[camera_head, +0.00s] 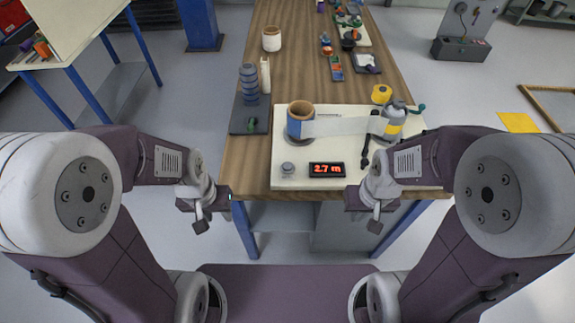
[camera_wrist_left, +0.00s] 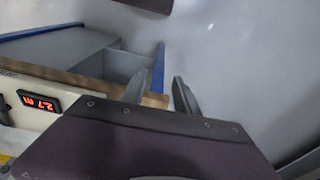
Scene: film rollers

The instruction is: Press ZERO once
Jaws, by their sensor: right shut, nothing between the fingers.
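A round grey button (camera_head: 287,168) sits on the pale board (camera_head: 345,185), left of a black display (camera_head: 327,170) with red digits reading 2.7 m. The display also shows at the left edge of the left wrist view (camera_wrist_left: 40,101). Any lettering by the button is too small to read. My left gripper (camera_head: 203,212) hangs in front of the table's near edge, left of the button and apart from it. Its two fingers stand apart and empty in the left wrist view (camera_wrist_left: 160,84). My right gripper (camera_head: 367,212) is shut and empty, in front of the near edge, right of the display.
Behind the display, a film strip (camera_head: 342,127) runs from a roll on a blue roller (camera_head: 300,122) to a grey roller (camera_head: 394,122). A dark stand with blue rings (camera_head: 249,85) is at the left. A yellow roll (camera_head: 381,94) stands behind. A black lever (camera_head: 366,150) is right of the display.

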